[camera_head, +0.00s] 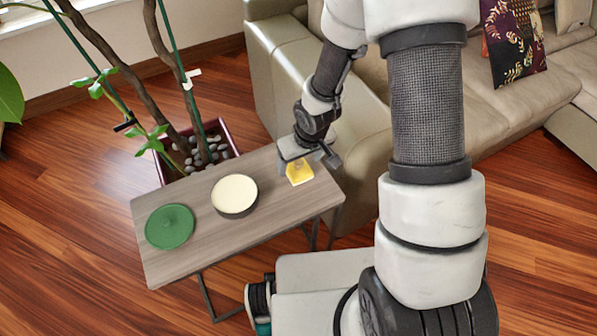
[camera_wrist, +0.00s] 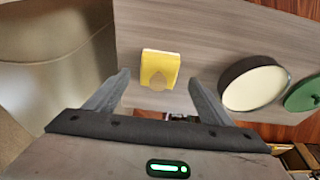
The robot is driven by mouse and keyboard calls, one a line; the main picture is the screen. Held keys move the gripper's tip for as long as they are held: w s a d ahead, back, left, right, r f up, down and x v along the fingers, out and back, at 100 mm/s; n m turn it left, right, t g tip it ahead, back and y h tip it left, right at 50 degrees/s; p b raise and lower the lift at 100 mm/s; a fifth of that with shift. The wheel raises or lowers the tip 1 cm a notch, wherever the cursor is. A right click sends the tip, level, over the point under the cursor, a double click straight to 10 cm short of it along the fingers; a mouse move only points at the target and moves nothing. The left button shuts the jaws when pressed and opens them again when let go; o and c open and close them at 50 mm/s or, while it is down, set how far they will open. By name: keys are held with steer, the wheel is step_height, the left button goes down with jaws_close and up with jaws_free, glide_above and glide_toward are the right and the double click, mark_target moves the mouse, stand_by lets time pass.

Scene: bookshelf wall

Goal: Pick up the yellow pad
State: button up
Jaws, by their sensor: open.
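The yellow pad (camera_head: 300,173) lies flat near the right end of the narrow wooden table (camera_head: 205,263). In the wrist view the yellow pad (camera_wrist: 160,66) sits just beyond and between my fingertips, with a small tan patch at its lower edge. My gripper (camera_head: 308,163) is above that end of the table, close to the pad. In the wrist view my gripper (camera_wrist: 158,85) has its two fingers spread wide with nothing between them. The height gap between fingers and pad is hard to tell.
A round cream-topped dish (camera_head: 235,194) stands mid-table, left of the pad. A green round lid-like object (camera_head: 170,226) is at the left end. A beige sofa (camera_head: 290,80) stands close behind the table's right end. A potted plant (camera_head: 215,150) is behind the table.

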mark_target(300, 164)
steer(key=x, duration=0.3)
steer(key=shift+d+f+b, duration=0.1)
steer(key=shift+f+b, duration=0.15)
steer(key=shift+b, duration=0.05)
steer(key=shift+c, duration=0.3)
steer(key=c, duration=1.2)
steer(key=shift+o, duration=0.2)
steer(key=shift+r, duration=0.15)
